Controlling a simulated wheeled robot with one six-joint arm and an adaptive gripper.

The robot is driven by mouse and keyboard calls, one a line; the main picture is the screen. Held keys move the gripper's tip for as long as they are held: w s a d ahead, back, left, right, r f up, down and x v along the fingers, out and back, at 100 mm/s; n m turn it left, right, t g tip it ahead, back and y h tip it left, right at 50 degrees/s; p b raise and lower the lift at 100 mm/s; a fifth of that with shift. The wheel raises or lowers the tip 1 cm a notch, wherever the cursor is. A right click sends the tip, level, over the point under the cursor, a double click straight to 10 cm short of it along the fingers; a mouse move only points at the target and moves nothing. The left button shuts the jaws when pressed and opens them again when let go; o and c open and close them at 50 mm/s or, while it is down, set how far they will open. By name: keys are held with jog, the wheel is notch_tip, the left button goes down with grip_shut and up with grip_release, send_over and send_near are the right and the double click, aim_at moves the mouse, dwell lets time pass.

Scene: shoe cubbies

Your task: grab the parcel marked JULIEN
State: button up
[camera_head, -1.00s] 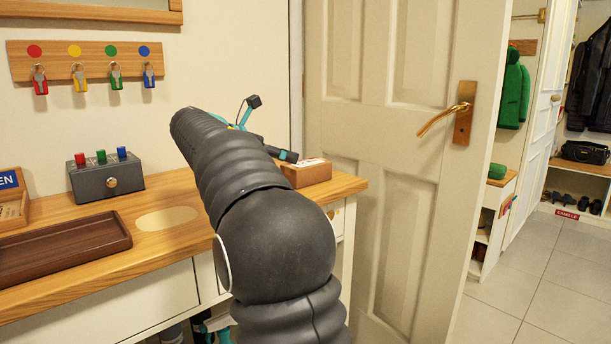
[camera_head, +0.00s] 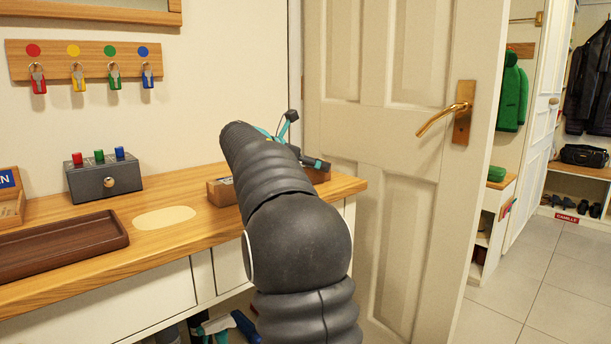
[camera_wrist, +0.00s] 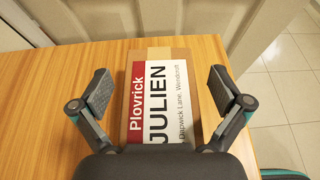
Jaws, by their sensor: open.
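The parcel marked JULIEN (camera_wrist: 160,100) is a brown box with a red and white label, lying on the wooden console top (camera_wrist: 75,72). In the wrist view its label faces me, and the lower end is hidden behind my gripper body. My gripper (camera_wrist: 160,92) is open, with one finger on each side of the parcel and a gap on both sides. In the head view the parcel (camera_head: 222,190) is mostly hidden behind my arm, near the right end of the console. My gripper (camera_head: 303,140) is partly hidden there too.
A white door (camera_head: 395,190) stands just beyond the console's right end. A brown tray (camera_head: 60,248), a grey box with coloured buttons (camera_head: 104,180) and a wooden holder (camera_head: 10,203) are on the left. Key hooks (camera_head: 85,65) hang above. Tiled floor (camera_head: 510,290) is open at right.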

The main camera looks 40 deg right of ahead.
jog(key=shift+c, duration=0.3)
jog(key=c, duration=1.4)
jog(key=shift+r, duration=0.15)
jog(key=shift+c, duration=0.2)
